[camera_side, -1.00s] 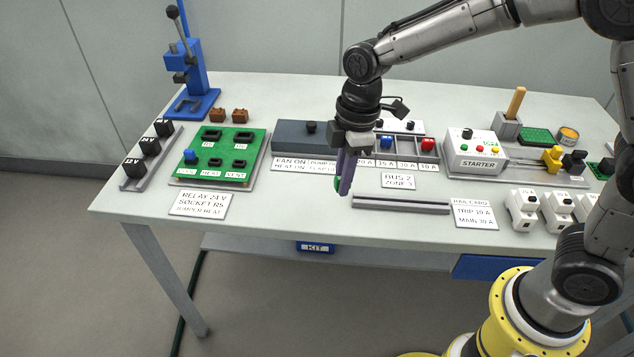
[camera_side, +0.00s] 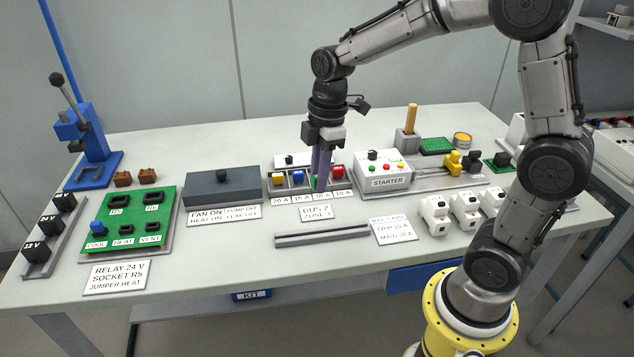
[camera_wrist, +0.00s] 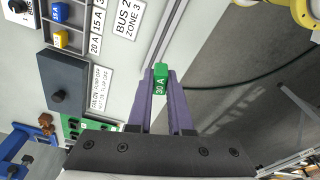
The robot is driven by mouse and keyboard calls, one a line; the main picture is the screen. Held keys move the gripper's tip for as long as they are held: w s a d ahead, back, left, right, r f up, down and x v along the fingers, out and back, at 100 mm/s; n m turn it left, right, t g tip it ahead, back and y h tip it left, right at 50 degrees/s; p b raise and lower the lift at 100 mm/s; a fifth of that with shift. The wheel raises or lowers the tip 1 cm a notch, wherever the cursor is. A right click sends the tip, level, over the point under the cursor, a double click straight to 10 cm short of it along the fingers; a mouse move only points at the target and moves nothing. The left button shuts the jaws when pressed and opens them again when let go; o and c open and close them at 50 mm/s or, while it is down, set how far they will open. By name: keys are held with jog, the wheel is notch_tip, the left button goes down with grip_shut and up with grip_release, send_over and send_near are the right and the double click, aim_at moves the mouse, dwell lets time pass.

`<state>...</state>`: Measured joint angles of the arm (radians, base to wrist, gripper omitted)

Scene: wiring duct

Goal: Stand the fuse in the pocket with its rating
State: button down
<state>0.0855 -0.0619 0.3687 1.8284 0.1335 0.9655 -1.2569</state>
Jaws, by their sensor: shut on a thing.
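My gripper (camera_side: 318,183) is shut on a green fuse (camera_wrist: 160,80) marked 30 A, seen between the purple fingertips in the wrist view. In the side view only a sliver of green shows at the fingertips. Behind them is the fuse holder (camera_side: 268,188), a row of pockets labelled 20 A, 15 A, 30 A and 10 A. A yellow fuse (camera_side: 277,180) stands in the 20 A pocket, a blue one (camera_side: 298,178) at 15 A and a red one (camera_side: 338,172) at 10 A. The fingers hide the 30 A pocket. The wrist view shows the held fuse apart from the holder.
A BUS 2 ZONE 3 card (camera_side: 317,212) and a rail (camera_side: 322,235) lie in front of the holder. A dark grey box (camera_side: 222,186) stands left, the STARTER box (camera_side: 384,170) right. White breakers (camera_side: 436,214) stand at the front right.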

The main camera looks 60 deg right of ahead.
jog(key=s+d+m, duration=0.2)
jog(key=d+m, duration=0.2)
jog(key=d, duration=0.7)
send_near(323, 196)
notch_tip(323, 196, up, 2)
jog(key=d, duration=0.2)
jog(key=w+f, duration=0.2)
jog(key=w+d+f, duration=0.1)
jog(key=w+f, duration=0.1)
jog(key=shift+w, duration=0.1)
jog(key=shift+w+d+f, duration=0.1)
jog(key=shift+w+f, duration=0.15)
jog(key=shift+f, duration=0.1)
jog(key=shift+w+f, duration=0.1)
jog(key=shift+f, duration=1.5)
jog(key=shift+f, duration=0.2)
jog(key=c, duration=0.8)
grip_release()
jog(key=shift+c, duration=0.2)
jog(key=shift+r, duration=0.15)
